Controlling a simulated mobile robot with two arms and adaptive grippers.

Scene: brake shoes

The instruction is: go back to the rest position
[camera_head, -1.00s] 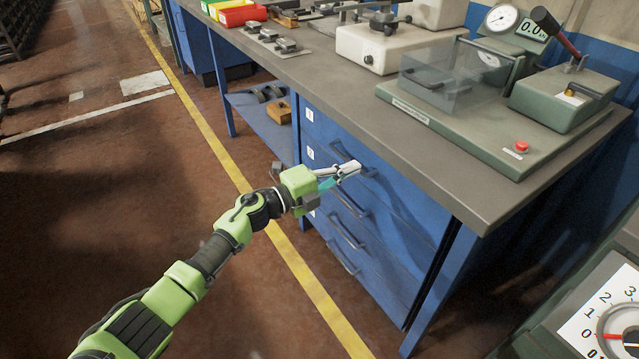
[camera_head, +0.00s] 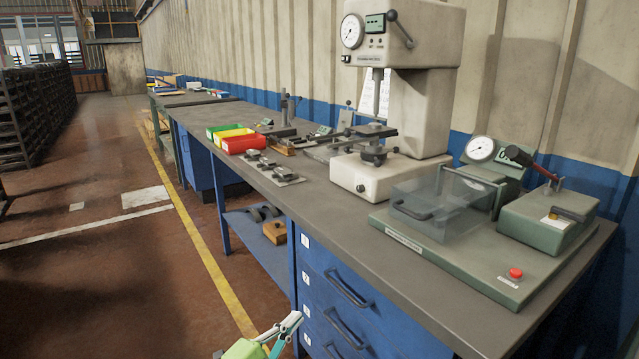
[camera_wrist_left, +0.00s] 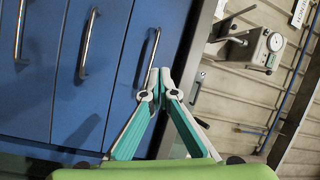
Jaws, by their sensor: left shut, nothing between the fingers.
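My left gripper (camera_head: 291,322) is at the bottom of the head view, in front of the blue drawers (camera_head: 348,318) of the workbench. Only its fingers and part of its green body show there. In the left wrist view its fingers (camera_wrist_left: 163,82) meet at the tips, shut with nothing between them. Drawer handles (camera_wrist_left: 148,60) show behind the fingertips; the gripper seems apart from them, though the gap is hard to judge. The drawers look closed. My right gripper is not in view.
The bench top (camera_head: 330,225) carries a press (camera_head: 400,90), a green test fixture (camera_head: 470,240) with a clear cover, a red bin (camera_head: 244,144) and small metal parts (camera_head: 270,168). Brake shoes (camera_head: 262,213) lie on the lower shelf. The floor (camera_head: 110,270) at left is clear.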

